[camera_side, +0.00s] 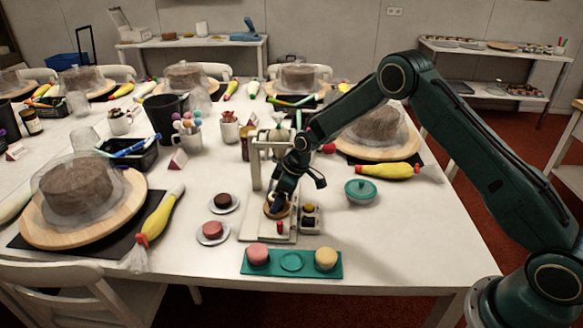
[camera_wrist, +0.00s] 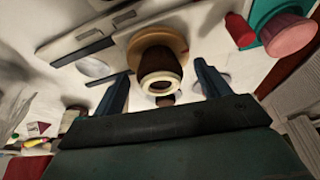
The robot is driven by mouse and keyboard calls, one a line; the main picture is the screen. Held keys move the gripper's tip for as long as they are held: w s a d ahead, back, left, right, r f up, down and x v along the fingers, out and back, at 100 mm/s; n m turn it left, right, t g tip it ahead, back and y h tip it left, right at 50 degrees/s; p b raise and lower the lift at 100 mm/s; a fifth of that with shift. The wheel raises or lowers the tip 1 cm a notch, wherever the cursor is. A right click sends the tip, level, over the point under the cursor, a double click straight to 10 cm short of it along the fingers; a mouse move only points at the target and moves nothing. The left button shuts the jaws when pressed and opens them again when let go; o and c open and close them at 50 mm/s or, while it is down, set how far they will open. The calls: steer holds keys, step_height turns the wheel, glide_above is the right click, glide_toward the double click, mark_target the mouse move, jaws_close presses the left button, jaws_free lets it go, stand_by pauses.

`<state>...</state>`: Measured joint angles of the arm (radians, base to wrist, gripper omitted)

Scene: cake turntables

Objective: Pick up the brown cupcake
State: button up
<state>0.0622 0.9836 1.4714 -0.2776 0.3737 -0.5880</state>
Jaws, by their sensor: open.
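In the wrist view a brown, round, cake-like piece with a cream ring on top (camera_wrist: 161,75) stands on a small tan wooden disc (camera_wrist: 178,40). It looks like the brown cupcake. My gripper (camera_wrist: 160,88) is open, with one finger on each side of this piece and visible space between. In the side view my gripper (camera_side: 295,200) is low over the small white stand, and it mostly hides the wooden disc (camera_side: 268,211) and what is on it. Another dark brown round sweet (camera_side: 225,200) sits on a white saucer to the left.
A pink sweet on a saucer (camera_side: 213,229) is at the left. A teal tray (camera_side: 292,273) with a pink and a yellow sweet lies at the front edge. A white upright frame (camera_side: 256,165) stands close behind my gripper.

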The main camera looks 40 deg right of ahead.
steer(key=c, duration=1)
steer(key=shift+c, duration=0.3)
step_height(320, 180, up, 20)
stand_by(0.5)
